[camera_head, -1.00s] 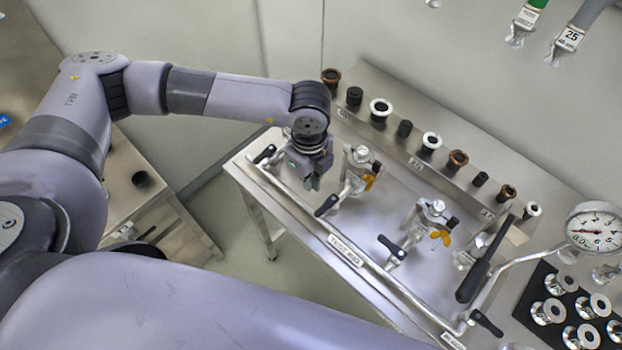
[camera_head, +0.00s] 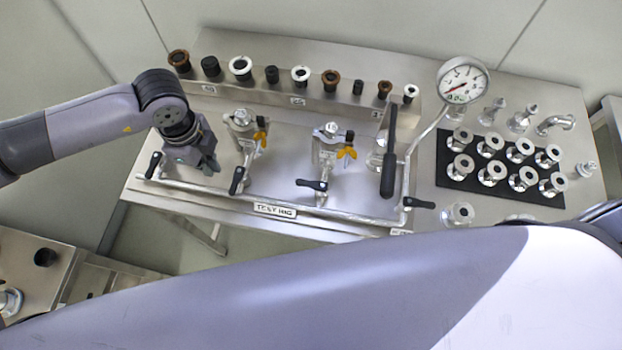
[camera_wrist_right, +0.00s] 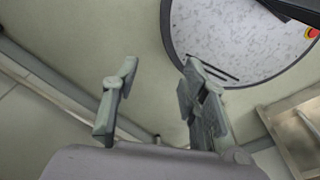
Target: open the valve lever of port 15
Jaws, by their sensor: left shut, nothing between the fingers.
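My left gripper (camera_head: 208,168) is shut and empty, pointing down over the left end of the test rig, between two small black levers. One lever (camera_head: 154,164) stands to its left, the other (camera_head: 237,180) to its right on the first clamped port. A third lever (camera_head: 312,185) lies crosswise on the middle port. A fourth (camera_head: 418,203) points right at the rig's right end. A long black handle (camera_head: 389,152) partly covers the rightmost port. The number plate (camera_head: 378,113) there is partly hidden, so I cannot read 15 for certain. My right gripper (camera_wrist_right: 160,100) is open and empty, away from the rig.
A pressure gauge (camera_head: 463,81) rises right of the long handle. A black mat (camera_head: 448,176) holds several metal fittings. Several caps line the raised ledge (camera_head: 325,102) behind the ports. The rig's pipe (camera_head: 340,214) runs along the table's front.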

